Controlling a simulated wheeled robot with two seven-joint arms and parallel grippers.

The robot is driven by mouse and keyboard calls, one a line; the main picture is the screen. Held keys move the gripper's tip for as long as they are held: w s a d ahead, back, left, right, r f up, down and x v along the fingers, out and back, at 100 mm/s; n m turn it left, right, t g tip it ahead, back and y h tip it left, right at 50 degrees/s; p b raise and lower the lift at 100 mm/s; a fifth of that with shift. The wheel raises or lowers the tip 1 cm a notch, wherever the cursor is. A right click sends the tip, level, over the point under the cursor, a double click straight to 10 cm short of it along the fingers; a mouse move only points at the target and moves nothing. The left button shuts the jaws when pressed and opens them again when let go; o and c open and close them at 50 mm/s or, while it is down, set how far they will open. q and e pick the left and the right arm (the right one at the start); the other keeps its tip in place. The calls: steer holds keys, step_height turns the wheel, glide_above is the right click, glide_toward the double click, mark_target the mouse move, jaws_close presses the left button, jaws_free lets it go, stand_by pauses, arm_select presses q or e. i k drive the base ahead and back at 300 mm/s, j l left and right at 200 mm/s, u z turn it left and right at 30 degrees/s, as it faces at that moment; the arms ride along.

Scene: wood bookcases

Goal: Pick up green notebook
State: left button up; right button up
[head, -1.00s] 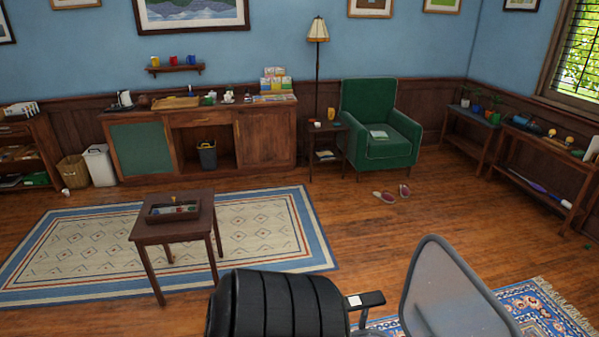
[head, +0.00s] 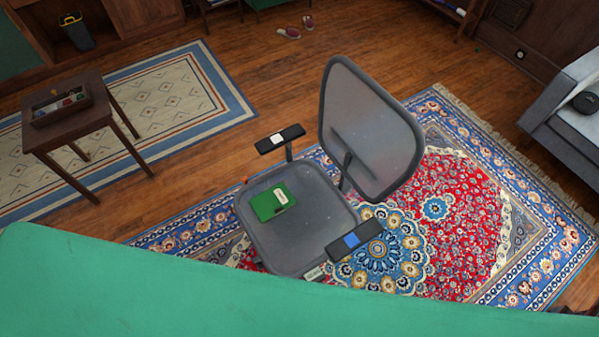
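The green notebook (head: 270,203) lies flat on the seat of a grey mesh office chair (head: 300,238). It has a small pale label on its cover. The chair's backrest stands to the right of the notebook, with one armrest behind it and one in front. Neither of my grippers is in the head view.
A large green surface (head: 200,295) fills the near edge, in front of the chair. A small dark table (head: 70,137) with a tray (head: 60,104) stands at the left. A grey sofa (head: 567,115) is at the right. Bare wood floor (head: 240,95) lies behind the chair.

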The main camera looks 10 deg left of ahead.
mark_target(272, 202)
steer(key=l+u, duration=0.1)
steer(key=u, duration=0.6)
